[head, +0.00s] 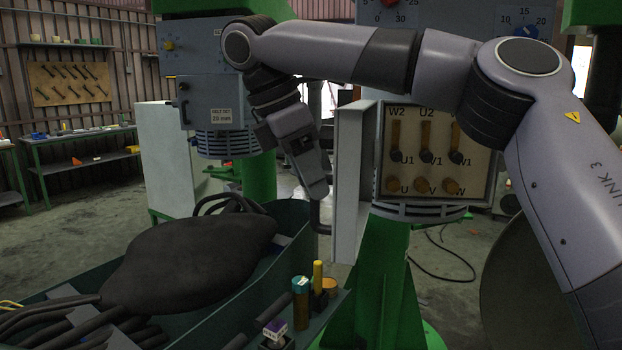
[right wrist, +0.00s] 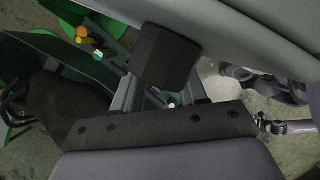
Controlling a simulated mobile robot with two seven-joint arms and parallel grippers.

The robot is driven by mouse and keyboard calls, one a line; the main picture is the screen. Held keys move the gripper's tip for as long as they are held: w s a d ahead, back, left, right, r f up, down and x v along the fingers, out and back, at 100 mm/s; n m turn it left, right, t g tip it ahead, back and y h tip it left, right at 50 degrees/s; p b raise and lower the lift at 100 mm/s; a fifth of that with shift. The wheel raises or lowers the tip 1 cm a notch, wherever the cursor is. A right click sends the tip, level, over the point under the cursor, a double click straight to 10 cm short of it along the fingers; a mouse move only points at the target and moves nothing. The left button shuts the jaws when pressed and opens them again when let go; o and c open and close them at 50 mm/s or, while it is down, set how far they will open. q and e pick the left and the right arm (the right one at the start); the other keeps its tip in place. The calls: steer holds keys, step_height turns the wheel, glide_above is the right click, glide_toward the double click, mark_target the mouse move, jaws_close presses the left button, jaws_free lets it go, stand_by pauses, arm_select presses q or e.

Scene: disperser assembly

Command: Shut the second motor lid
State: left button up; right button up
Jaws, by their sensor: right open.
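The motor terminal box (head: 436,150) stands open right of centre in the head view, showing several terminals marked U, V and W. Its pale grey lid (head: 349,190) is swung out toward me, seen nearly edge-on. A dark handle (head: 319,218) sticks out from the lid's left face. My right gripper (head: 319,190) points down just left of the lid, its tip close above the handle. It is open and holds nothing that I can see; whether it touches the handle I cannot tell. The right wrist view shows a dark finger block (right wrist: 167,58) close up. My left gripper is not in view.
Another motor with a closed grey box (head: 208,102) stands behind on the left. A dark green bin (head: 255,285) holding a black bag (head: 185,262) and hoses fills the lower left. Small coloured parts, including a yellow peg (head: 318,275), stand below the lid.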

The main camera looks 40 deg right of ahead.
steer(key=shift+d+f, duration=0.15)
steer(key=shift+f, duration=0.25)
steer(key=shift+s, duration=0.1)
jaws_close()
steer(key=shift+s+d+r, duration=0.1)
steer(key=shift+s+r, duration=0.05)
steer(key=shift+s, duration=0.05)
stand_by(0.5)
